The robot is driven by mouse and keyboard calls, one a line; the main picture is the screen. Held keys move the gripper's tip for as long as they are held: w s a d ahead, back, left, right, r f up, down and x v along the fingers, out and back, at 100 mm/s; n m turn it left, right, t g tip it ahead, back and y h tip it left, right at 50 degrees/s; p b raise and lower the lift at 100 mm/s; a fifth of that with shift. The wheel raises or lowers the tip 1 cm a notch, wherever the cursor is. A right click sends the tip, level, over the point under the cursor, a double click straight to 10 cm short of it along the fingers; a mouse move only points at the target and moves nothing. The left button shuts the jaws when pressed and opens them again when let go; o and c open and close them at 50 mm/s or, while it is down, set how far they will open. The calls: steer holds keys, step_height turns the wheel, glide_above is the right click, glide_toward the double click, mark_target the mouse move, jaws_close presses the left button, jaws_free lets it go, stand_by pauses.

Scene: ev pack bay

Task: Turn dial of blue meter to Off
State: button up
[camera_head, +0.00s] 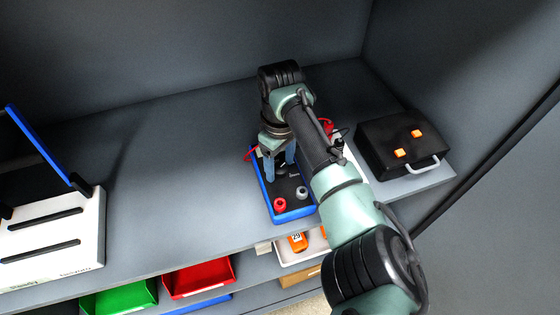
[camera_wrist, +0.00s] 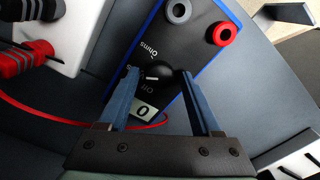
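The blue meter (camera_head: 270,208) lies on the shelf, with a blue rim and black face. In the wrist view the meter (camera_wrist: 205,50) shows a round black dial (camera_wrist: 158,72), the labels "Ohms" and "Off", a small display (camera_wrist: 144,111) reading 0, and a grey and a red jack. My gripper (camera_wrist: 157,76) is over the face, its two blue fingers on either side of the dial, apart, with small gaps seeming to show. A light mark shows at the dial's edge on the Off side; its exact pointing is hard to tell. In the head view my gripper (camera_head: 280,170) partly hides the dial.
A white box (camera_wrist: 78,45) with red and black plugs stands beside the meter, and a red cable (camera_wrist: 40,118) runs past it. A black case (camera_head: 400,143) is at the right. A white rack (camera_head: 60,235) stands at the left. Green (camera_head: 120,298) and red bins (camera_head: 200,278) sit below.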

jaws_close()
steer(key=shift+r+n, duration=0.1)
steer(key=shift+n, duration=0.2)
steer(key=n+p, duration=0.1)
steer(key=n, duration=0.4)
steer(key=shift+n, duration=0.3)
steer(key=n+p, duration=0.1)
steer(key=n, duration=0.4)
steer(key=shift+n, duration=0.4)
steer(key=shift+o, duration=1.1)
jaws_free()
